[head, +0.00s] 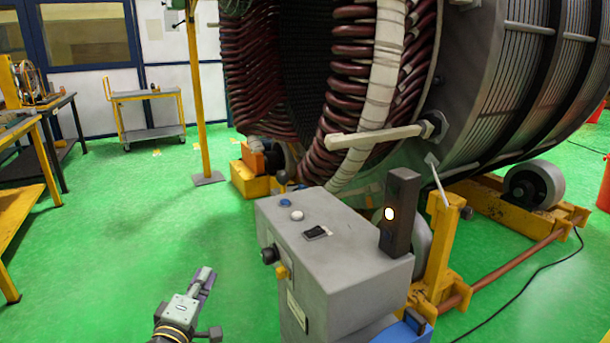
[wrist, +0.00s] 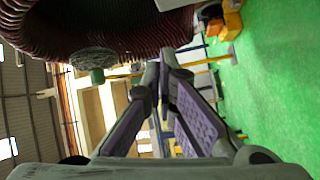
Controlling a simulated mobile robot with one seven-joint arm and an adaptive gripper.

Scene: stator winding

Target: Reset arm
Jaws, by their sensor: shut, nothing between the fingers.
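My gripper (head: 207,278) is at the lower left of centre in the head view, over the green floor and left of the grey control box. In the wrist view its two fingers (wrist: 165,58) come together at the tips, with nothing held between them. My arm reaches in from the bottom edge of the head view. The gripper is apart from every object around it.
A grey control box (head: 345,250) with buttons and a lit lamp stands right of my gripper. The large stator (head: 500,85) fills the upper right on yellow roller supports (head: 497,205). A yellow workbench (head: 22,205) is at left. A cart (head: 150,133) stands behind. Green floor is clear between.

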